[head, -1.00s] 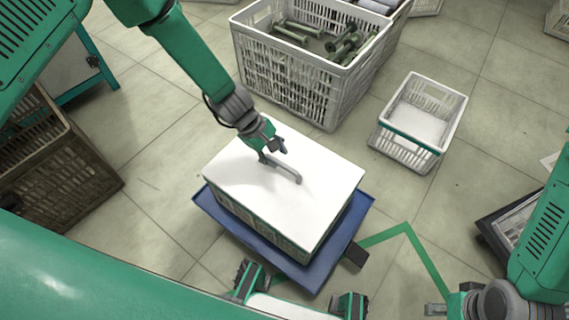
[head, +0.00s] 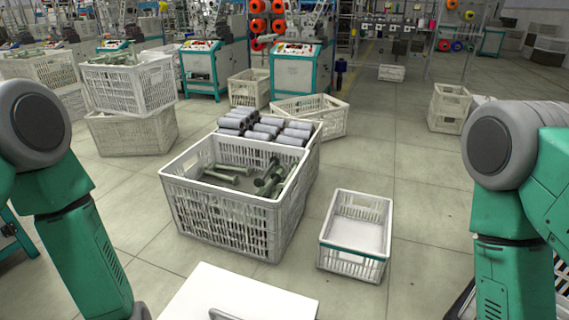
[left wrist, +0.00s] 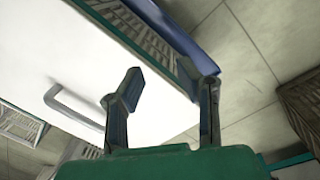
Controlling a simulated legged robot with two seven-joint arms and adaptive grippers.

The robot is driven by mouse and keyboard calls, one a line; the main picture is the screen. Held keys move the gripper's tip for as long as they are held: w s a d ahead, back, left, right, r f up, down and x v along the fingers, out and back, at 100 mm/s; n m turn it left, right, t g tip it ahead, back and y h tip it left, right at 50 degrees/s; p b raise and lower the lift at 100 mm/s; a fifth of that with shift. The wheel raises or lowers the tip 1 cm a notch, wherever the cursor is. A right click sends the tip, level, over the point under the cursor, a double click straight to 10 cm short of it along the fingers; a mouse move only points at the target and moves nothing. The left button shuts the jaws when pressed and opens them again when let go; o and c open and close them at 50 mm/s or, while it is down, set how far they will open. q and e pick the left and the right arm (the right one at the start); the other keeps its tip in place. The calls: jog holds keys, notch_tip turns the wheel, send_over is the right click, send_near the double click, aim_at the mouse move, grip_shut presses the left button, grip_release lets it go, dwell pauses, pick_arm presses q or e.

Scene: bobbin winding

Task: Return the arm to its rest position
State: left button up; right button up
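My left gripper (left wrist: 168,88) shows in the left wrist view, its two dark fingers apart with nothing between them. Behind the fingers is a white lid (left wrist: 50,45) on a crate, with a grey handle (left wrist: 72,106) standing on it, apart from the fingers. In the head view the white lid (head: 262,291) is cut off by the bottom edge, and only a little of its handle shows. My left arm (head: 85,255) hangs at the left and my right arm (head: 510,240) at the right of the head view. Both grippers are out of the head view.
A large white crate (head: 222,222) holds green bobbins, with grey spools (head: 262,126) behind. A smaller white crate (head: 347,264) with a green edge looks empty. Stacked crates (head: 130,135) and machines (head: 300,72) stand farther back. A blue edge (left wrist: 190,45) runs beside the lidded crate. Floor is clear right of centre.

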pick_arm(q)
jog(key=s+a+r+m, duration=0.1)
jog(key=s+a+m, duration=0.1)
jog(key=s+m, duration=0.3)
jog(key=s+a+r+m, duration=0.2)
jog(key=s+m, duration=0.1)
jog(key=s, duration=0.5)
notch_tip(320, 180, up, 12)
jog(key=w+p, duration=0.1)
jog(key=p, duration=1.1)
jog(key=shift+d+n+t+y+p, duration=0.15)
jog(key=shift+n+t+y+p, duration=0.15)
jog(key=shift+y+p, duration=0.1)
jog(key=shift+w, duration=0.15)
